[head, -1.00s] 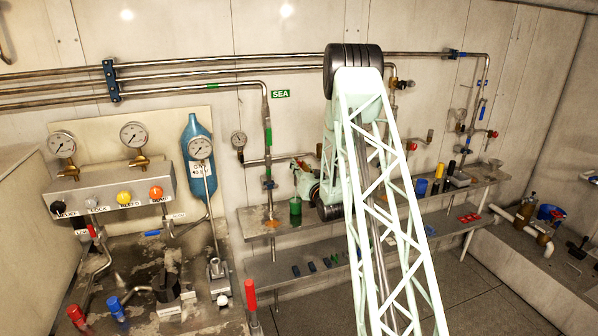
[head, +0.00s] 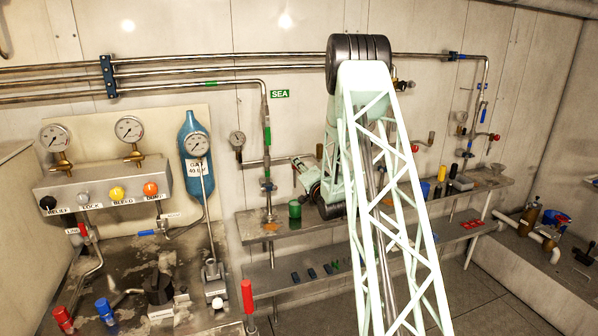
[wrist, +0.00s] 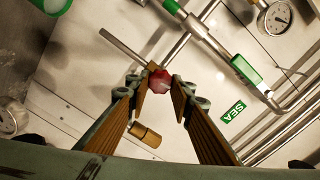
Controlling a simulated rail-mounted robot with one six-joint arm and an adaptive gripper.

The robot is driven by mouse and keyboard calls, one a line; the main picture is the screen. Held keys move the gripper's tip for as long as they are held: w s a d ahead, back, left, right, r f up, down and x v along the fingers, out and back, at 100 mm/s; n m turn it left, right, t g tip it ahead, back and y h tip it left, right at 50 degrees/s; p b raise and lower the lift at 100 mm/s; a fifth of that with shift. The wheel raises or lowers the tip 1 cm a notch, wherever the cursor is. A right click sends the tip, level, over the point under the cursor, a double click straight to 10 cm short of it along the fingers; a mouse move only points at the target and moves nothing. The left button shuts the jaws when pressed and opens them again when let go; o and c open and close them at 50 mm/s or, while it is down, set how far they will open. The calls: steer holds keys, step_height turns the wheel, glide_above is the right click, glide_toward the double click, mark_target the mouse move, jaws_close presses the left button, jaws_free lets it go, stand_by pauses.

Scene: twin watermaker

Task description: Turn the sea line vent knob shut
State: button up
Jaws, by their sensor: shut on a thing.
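The red sea line vent knob (wrist: 158,80) shows in the wrist view between the tips of my gripper (wrist: 159,92). My gripper is shut on it, with one finger on each side. A thin metal stem or pipe (wrist: 124,47) runs up and left from near the knob. In the head view my gripper (head: 300,163) is by the sea line, right of its vertical pipe. I cannot make out the knob there. The green SEA label (head: 280,94) is on the wall above; it also shows in the wrist view (wrist: 233,111).
The sea line pipe (head: 267,140) with green bands and a small gauge (head: 237,139) are close to my gripper. A green cup (head: 295,209) stands on the shelf (head: 262,228) just below. The gas bottle and gauge panel (head: 105,188) are at left.

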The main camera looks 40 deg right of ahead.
steer(key=shift+m+b, duration=0.5)
steer(key=shift+m, duration=0.7)
steer(key=o, duration=0.8)
steer(key=shift+v, duration=6)
